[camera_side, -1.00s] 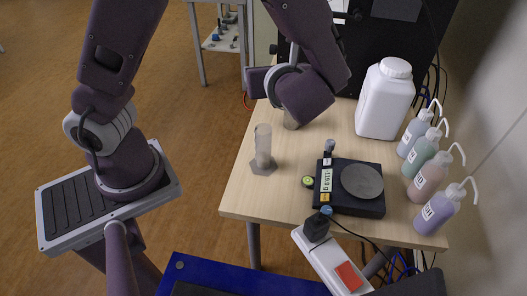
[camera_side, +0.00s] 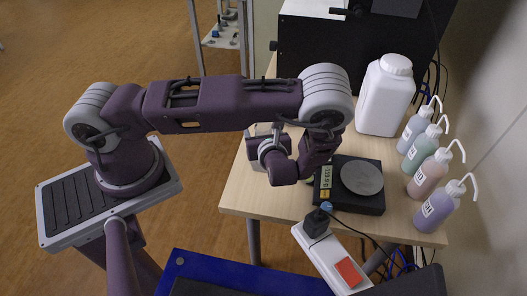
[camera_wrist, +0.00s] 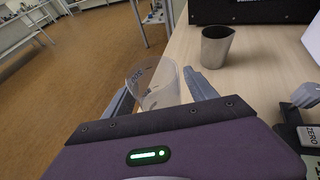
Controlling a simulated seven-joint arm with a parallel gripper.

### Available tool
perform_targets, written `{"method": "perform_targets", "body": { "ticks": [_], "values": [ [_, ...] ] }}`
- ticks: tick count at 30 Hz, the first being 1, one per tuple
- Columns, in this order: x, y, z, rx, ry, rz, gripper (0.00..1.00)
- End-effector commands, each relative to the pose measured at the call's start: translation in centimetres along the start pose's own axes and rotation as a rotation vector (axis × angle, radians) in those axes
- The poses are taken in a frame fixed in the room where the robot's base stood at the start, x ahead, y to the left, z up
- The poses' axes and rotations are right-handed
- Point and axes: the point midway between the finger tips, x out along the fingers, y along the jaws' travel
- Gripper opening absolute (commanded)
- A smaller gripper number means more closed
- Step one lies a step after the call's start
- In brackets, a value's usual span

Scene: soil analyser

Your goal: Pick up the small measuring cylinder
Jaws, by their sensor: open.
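My gripper (camera_wrist: 160,84) is open, with one finger to the left of the cylinder and one to the right. The cylinder stands between the fingers; I cannot tell whether either finger touches it. Its lower part and foot are hidden behind my gripper body. In the side view my arm covers most of the cylinder and the fingers.
A grey metal-like cup (camera_wrist: 216,47) stands behind the cylinder. A black balance (camera_side: 347,203) is to the right. A white jug (camera_side: 384,100) and several wash bottles (camera_side: 425,175) line the table's right side. The table's left edge is close to the cylinder.

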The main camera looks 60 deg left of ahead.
Motion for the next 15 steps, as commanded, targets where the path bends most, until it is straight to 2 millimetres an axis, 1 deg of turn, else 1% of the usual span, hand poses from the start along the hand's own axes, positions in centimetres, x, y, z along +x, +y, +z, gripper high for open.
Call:
{"method": "perform_targets", "body": {
  "ticks": [6, 8, 9, 11, 15],
  "values": [
    [0.16, -0.04, 0.01, 0.000, 0.000, -0.001, 0.66],
    [0.15, -0.04, 0.02, 0.000, 0.000, -0.001, 0.54],
    [0.14, -0.04, 0.02, 0.000, 0.000, -0.001, 0.46],
    [0.13, -0.04, 0.02, 0.000, 0.000, -0.001, 0.34],
    [0.12, -0.04, 0.03, 0.000, 0.000, -0.001, 0.07]
  ]
}}
